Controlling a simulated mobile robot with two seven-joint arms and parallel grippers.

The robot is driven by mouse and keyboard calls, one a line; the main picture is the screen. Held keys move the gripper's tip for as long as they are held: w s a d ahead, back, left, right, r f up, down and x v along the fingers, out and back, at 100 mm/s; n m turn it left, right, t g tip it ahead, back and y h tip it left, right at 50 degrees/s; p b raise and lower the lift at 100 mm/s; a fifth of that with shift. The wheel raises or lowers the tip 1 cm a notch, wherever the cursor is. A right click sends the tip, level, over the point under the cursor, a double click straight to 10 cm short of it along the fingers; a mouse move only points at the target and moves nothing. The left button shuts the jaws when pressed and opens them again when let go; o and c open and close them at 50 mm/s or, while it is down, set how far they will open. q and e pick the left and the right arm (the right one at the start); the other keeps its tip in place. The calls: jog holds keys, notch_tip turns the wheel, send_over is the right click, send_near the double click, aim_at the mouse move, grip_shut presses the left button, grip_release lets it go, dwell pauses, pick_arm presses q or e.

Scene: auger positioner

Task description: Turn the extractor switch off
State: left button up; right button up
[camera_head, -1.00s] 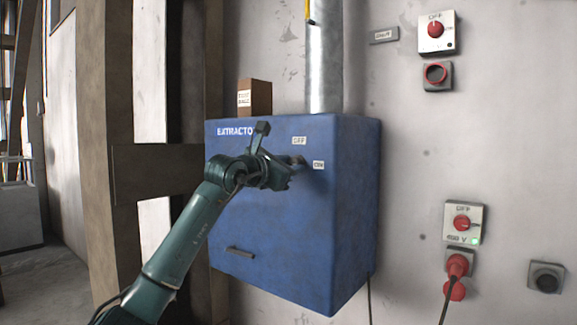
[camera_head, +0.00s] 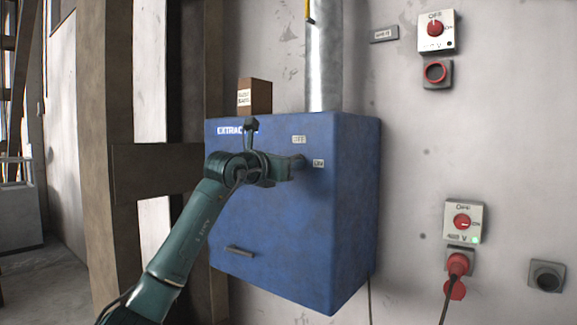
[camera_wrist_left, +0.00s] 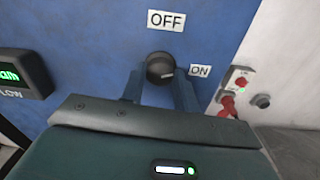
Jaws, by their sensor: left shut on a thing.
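The blue extractor box (camera_head: 270,225) hangs on the wall, with OFF and ON labels on its front. Its switch is a dark round knob (camera_wrist_left: 160,66) in the left wrist view, below the OFF label (camera_wrist_left: 166,20) and left of the ON label (camera_wrist_left: 200,71). A small light mark on the knob sits on its lower right, toward the ON side. My left gripper (camera_head: 296,166) is at the box front, shut on the knob, with one finger on each side of it. In the head view the gripper mostly hides the knob. My right gripper is not in view.
A metal duct (camera_head: 325,60) rises from the box, beside a small brown block (camera_head: 257,97) on top. Two other red-knob switches, an upper one (camera_head: 435,30) and a lower one (camera_head: 462,222), are on the wall at right. A dark display (camera_wrist_left: 20,75) shows at left in the wrist view.

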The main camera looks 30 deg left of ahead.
pick_arm(q)
jog(key=shift+n+h, duration=0.5)
jog(key=shift+n, duration=6.2)
jog(key=o, duration=1)
